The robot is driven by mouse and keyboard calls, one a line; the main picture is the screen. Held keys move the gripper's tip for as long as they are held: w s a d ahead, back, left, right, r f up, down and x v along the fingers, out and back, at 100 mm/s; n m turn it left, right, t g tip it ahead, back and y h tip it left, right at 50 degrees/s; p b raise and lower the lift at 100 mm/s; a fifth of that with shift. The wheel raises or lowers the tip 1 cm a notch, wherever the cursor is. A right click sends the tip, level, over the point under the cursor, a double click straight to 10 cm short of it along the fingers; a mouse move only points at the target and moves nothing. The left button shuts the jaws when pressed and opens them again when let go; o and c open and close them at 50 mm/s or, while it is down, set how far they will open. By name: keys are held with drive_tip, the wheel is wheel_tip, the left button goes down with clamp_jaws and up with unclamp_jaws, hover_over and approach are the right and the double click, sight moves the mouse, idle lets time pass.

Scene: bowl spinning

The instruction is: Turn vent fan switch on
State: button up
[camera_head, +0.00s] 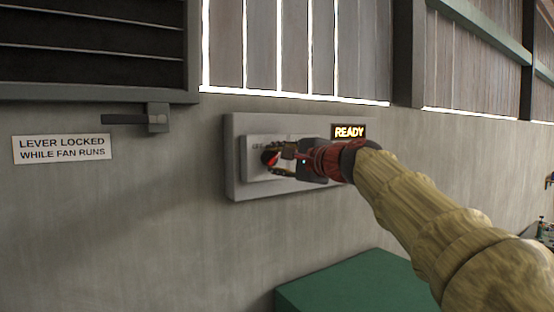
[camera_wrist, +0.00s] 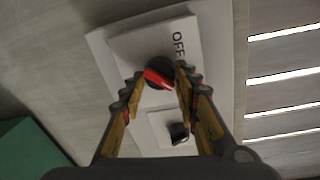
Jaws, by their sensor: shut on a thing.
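The fan switch is a round black rotary knob with a red pointer (camera_wrist: 158,77) on a pale raised plate (camera_wrist: 125,45). The word OFF is printed beside the knob in the wrist view. My gripper (camera_wrist: 160,73) is shut on the knob, with one fingertip on each side of it. In the head view my gripper (camera_head: 281,155) covers part of the switch plate (camera_head: 256,170), and the red pointer shows at its tip. I cannot tell for sure which mark the pointer faces.
A lit READY sign (camera_head: 349,132) is on the panel (camera_head: 237,188). A second dark knob (camera_wrist: 179,133) sits on a smaller plate. A lever (camera_head: 125,119) is under the louvred vent (camera_head: 90,45), near a LEVER LOCKED WHILE FAN RUNS sign (camera_head: 62,148). A green box (camera_head: 350,285) stands below.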

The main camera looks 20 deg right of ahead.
drive_tip(key=shift+f, duration=0.1)
drive_tip(key=o, duration=1.1)
drive_tip(key=shift+o, duration=0.3)
drive_tip(key=v, duration=1.2)
